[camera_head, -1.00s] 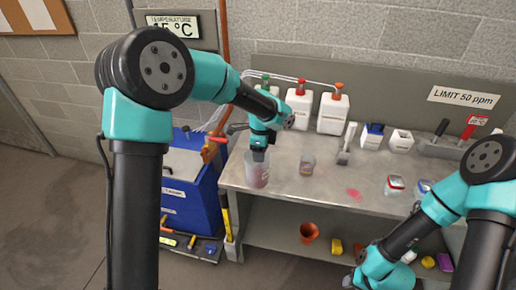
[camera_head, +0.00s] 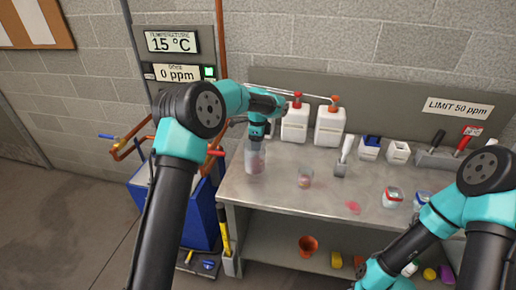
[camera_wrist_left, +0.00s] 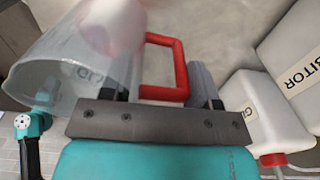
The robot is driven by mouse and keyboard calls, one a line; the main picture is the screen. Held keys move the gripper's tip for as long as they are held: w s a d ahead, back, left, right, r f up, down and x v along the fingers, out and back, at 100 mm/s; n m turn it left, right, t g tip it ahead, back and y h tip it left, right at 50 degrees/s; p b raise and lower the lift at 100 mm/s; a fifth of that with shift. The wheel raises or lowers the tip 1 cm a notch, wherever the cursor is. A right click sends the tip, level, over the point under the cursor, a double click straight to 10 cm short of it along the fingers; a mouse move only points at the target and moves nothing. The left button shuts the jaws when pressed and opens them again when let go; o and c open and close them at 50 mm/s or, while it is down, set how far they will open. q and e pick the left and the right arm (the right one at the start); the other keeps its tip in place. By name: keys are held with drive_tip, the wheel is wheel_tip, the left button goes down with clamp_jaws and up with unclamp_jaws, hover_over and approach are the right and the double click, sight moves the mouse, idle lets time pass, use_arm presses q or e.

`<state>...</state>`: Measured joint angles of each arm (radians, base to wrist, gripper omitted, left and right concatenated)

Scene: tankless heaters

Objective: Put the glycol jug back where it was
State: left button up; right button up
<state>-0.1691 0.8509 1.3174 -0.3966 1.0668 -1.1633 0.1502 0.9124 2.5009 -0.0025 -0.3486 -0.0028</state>
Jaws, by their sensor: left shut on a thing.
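The glycol jug (camera_head: 255,160) is a clear, tapered vessel with pinkish contents. It hangs upright under my left gripper (camera_head: 258,138), near the left end of the bench. Whether the jug's base touches the bench is hard to tell. My right arm is at the lower right of the head view; its gripper is out of frame.
White containers with red (camera_head: 296,122) and orange (camera_head: 330,125) caps stand at the bench's back. A blue bin (camera_head: 200,215) stands left.

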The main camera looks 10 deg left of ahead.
use_arm(q)
drive_tip(key=shift+w, duration=0.1)
drive_tip(key=shift+w+a, duration=0.1)
drive_tip(key=shift+w, duration=0.1)
drive_tip(key=shift+f, duration=1.75)
drive_tip(key=shift+f, duration=0.15)
drive_tip(key=o, duration=1.2)
wheel_tip(320, 180, up, 12)
drive_tip(key=shift+r, duration=0.15)
